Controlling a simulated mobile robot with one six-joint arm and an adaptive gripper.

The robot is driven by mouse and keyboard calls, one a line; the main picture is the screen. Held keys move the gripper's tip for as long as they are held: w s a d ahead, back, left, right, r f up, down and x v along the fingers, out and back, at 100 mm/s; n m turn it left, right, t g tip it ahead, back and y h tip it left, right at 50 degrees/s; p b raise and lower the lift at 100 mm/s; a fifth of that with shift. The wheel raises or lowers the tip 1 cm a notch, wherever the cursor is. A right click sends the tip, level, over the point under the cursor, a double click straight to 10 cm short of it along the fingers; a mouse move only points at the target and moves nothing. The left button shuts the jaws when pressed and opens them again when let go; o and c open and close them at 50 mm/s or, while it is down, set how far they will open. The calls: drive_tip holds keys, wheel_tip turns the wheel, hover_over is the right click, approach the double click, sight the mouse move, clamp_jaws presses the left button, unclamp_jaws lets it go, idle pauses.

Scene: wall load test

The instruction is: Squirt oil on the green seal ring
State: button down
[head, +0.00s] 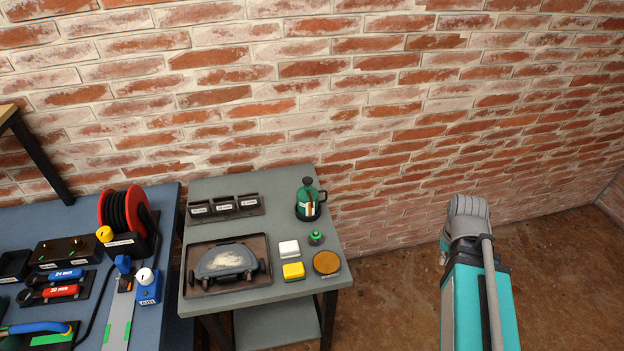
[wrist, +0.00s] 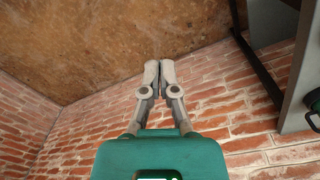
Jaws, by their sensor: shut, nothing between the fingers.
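A green can with a dark top and handle (head: 309,203), which looks like the oil can, stands upright in a dark round holder at the back right of the grey table. A small green-and-dark round item (head: 316,237) sits in front of it; I cannot tell whether it is the seal ring. A dark grey casing (head: 228,262) lies in a brown tray (head: 262,282); no green ring can be made out on it. My gripper (wrist: 159,66) is shut and empty in the wrist view, away from the table, with brick wall and brown floor beyond it.
The grey table (head: 240,176) also holds three dark bins (head: 225,207), a white block (head: 289,248), a yellow block (head: 293,271) and an orange-brown round tin (head: 326,263). A blue bench (head: 172,205) with a red reel (head: 126,208) stands left. Floor right of the table is clear.

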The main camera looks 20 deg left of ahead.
drive_tip(key=w+a+r+n+t+h+p, duration=0.25)
drive_tip(key=w+a+n, duration=0.35)
drive_tip(key=w+a, duration=0.3)
wheel_tip(320, 180, up, 12)
drive_tip(key=n+t+p, duration=0.6)
drive_tip(key=n, duration=1)
hover_over(306, 180)
drive_tip(key=shift+w+f, duration=0.1)
drive_tip(key=shift+f, duration=0.15)
drive_tip(key=shift+f+h+b, duration=0.1)
drive_tip(key=shift+h+b, duration=0.15)
drive_tip(key=shift+b, duration=0.05)
drive_tip(key=shift+m, duration=0.3)
wheel_tip(306, 180, down, 8)
drive_tip(key=b, duration=0.8)
drive_tip(key=shift+f, duration=0.2)
drive_tip(key=shift+f+b, duration=0.1)
drive_tip(key=shift+b, duration=0.2)
drive_tip(key=shift+f+b, duration=0.4)
